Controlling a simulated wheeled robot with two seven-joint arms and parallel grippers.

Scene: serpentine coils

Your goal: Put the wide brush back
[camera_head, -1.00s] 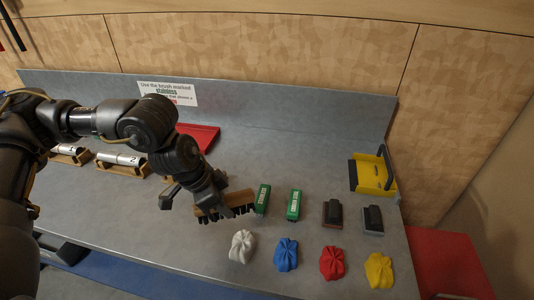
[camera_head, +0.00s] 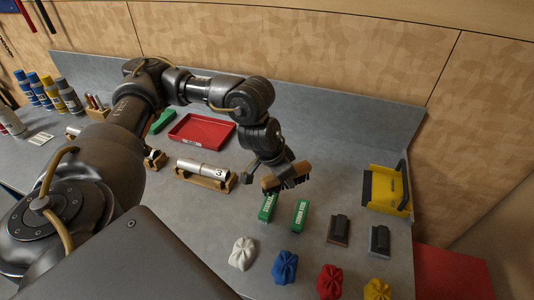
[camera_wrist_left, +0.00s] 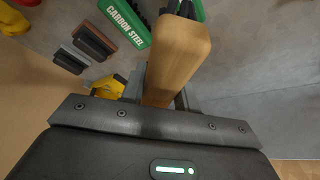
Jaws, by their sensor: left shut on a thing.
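The wide brush has a wooden back (camera_head: 287,174) and dark bristles. My left gripper (camera_head: 283,181) is shut on it and holds it just behind the two green brushes on the grey bench. In the left wrist view the brush's wooden end (camera_wrist_left: 180,52) sits between the jaws. The front green brush (camera_head: 267,208) and the one marked carbon steel (camera_head: 299,216) lie side by side. Whether the wide brush touches the bench or the near green brush is unclear. My right gripper is not in view.
Two dark blocks (camera_head: 339,230) (camera_head: 379,240) lie right of the green brushes. White, blue, red and yellow cloths (camera_head: 285,266) lie in front. A yellow holder (camera_head: 384,189) stands at the right. A red tray (camera_head: 203,130) and a silver cylinder on a wooden stand (camera_head: 203,169) lie left.

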